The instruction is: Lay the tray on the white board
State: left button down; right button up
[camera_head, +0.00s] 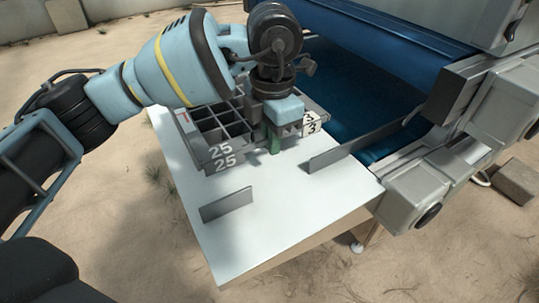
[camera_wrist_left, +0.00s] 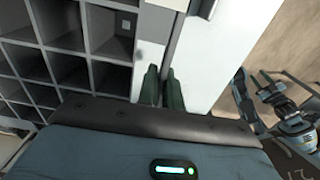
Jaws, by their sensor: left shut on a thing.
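The grey tray (camera_head: 206,158) has square compartments and is over the far part of the white board (camera_head: 262,223). In the left wrist view the fingers (camera_wrist_left: 163,88) are at the tray's wall (camera_wrist_left: 110,75), beside the compartments.
Two upright grey plates stand on the board, one at the front left (camera_head: 227,205) and one along the right (camera_head: 355,146). A machine with a blue belt (camera_head: 350,95) lies behind and to the right.

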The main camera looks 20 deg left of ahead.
pick_arm(q)
jog(key=shift+f, duration=2.45)
jog(key=shift+f+b, duration=0.2)
jog(key=shift+b, duration=0.1)
jog(key=c, duration=1.6)
grip_release()
jog(key=shift+o, duration=0.2)
jog(key=shift+r, duration=0.15)
notch_tip(320, 180, up, 12)
jog(key=shift+d+r+p, duration=0.1)
jog(key=shift+p, duration=0.55)
